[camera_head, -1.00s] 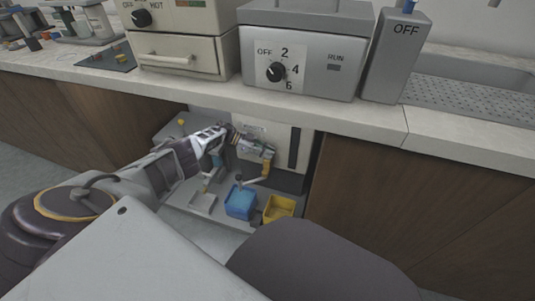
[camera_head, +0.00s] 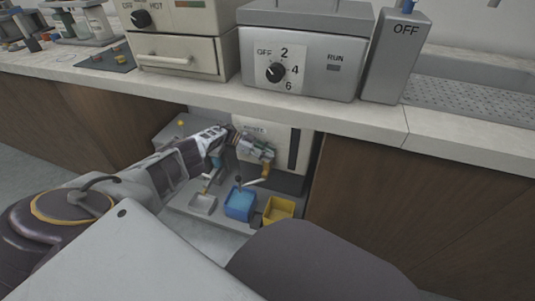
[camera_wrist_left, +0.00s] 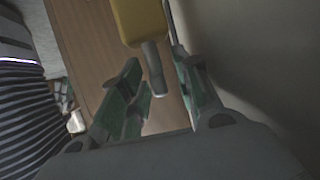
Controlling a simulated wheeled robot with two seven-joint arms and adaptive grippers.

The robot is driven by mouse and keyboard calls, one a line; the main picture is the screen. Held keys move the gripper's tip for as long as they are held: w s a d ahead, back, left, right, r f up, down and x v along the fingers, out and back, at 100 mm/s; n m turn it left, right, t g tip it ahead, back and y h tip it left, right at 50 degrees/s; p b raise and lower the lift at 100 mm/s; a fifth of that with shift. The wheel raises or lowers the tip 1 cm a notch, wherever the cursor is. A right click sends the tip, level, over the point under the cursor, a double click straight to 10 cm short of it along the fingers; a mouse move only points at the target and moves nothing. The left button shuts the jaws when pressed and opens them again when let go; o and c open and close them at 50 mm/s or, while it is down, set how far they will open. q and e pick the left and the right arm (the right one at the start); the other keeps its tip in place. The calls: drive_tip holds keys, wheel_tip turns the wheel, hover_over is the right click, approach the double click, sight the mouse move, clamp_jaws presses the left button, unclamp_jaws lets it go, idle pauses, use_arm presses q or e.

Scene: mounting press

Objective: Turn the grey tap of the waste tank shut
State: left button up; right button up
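The pale waste tank (camera_head: 279,138) stands under the counter, with a dark vertical strip on its front. My left gripper (camera_head: 257,150) is in front of the tank's upper left part and hides some of it. In the left wrist view the fingers of this gripper (camera_wrist_left: 157,85) are apart, with green pads. A grey stub (camera_wrist_left: 155,66) under a yellow block (camera_wrist_left: 140,20) lies between or just beyond them; I cannot tell whether it is the tap or whether a finger touches it. In the head view I cannot make out the grey tap. My right gripper is not in view.
A blue bin (camera_head: 239,204), a yellow bin (camera_head: 279,209) and a small grey tray (camera_head: 203,204) sit on the low shelf below the gripper. The counter edge (camera_head: 240,98) runs above my arm. A wooden cabinet front (camera_head: 420,205) closes off the right side.

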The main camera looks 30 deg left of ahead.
use_arm(q)
drive_tip(key=v, duration=0.7)
drive_tip(key=shift+s+a, duration=0.15)
drive_tip(key=shift+a, duration=0.1)
idle(0.4)
drive_tip(key=shift+s, duration=0.1)
idle(0.5)
